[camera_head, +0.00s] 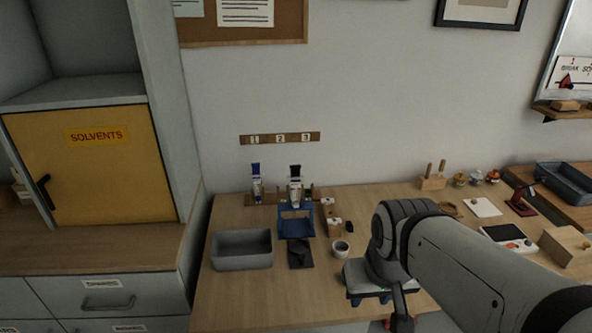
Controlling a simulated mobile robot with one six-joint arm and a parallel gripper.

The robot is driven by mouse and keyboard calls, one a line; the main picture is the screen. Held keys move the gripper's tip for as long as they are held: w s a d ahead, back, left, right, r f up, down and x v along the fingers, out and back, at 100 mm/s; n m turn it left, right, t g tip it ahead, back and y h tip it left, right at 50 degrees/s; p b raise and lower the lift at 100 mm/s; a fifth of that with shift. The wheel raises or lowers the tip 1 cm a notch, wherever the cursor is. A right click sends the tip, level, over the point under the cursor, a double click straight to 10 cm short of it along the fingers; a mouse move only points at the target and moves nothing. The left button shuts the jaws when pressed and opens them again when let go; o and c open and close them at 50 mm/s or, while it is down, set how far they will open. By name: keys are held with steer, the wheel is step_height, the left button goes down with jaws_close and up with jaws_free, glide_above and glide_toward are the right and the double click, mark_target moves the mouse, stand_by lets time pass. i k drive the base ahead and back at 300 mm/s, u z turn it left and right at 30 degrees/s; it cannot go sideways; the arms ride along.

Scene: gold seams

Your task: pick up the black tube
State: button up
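I cannot make out a black tube for certain. Two upright pale tubes with dark blue ends, a left tube (257,185) and a right tube (295,187), stand at the back of the wooden table (230,303), below a wall strip marked 1, 2, 3. A small black object (349,228), too small to identify, lies to their right. My gripper (370,298) is at the front of the table, right of and nearer than these things. It is partly hidden by my own arm, and its fingers do not show clearly.
A grey bin (242,262) stands at the table's left. A blue stand (296,226), a dark mat (300,262) and a small white cup (341,248) are in the middle. A white-topped device (508,237) and a wooden box (566,246) are at the right. The front left is clear.

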mark_target(295, 183)
steer(key=z, duration=0.85)
steer(key=k, duration=0.55)
steer(key=u, duration=0.85)
steer(key=i, duration=1)
steer(key=u, duration=0.1)
